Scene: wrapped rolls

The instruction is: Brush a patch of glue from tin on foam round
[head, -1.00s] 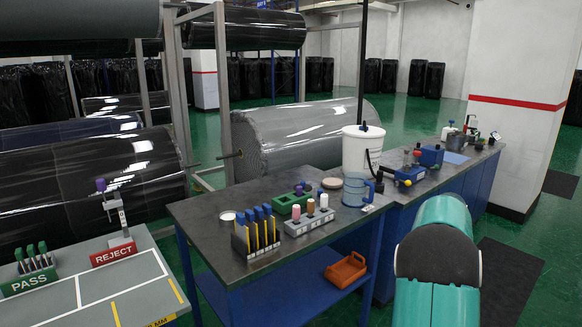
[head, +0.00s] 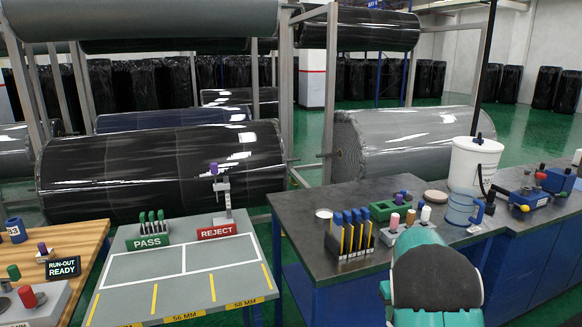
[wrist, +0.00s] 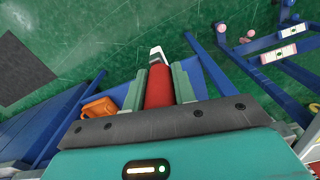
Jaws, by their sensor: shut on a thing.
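In the wrist view my gripper (wrist: 157,84) is shut on a red-handled tool (wrist: 158,90) with a pale tip, held above the floor; it may be the brush, but its bristles are not clear. In the head view a small round white-topped thing (head: 324,213), perhaps the glue tin, sits at the left rear of the dark-topped bench (head: 345,265). A flat beige disc (head: 435,198), perhaps the foam round, lies farther back right, left of the white bucket. My gripper is not visible in the head view; my teal arm fills the lower right foreground.
A grey PASS/REJECT table (head: 178,262) stands left. An orange tray (wrist: 99,107) shows in the wrist view.

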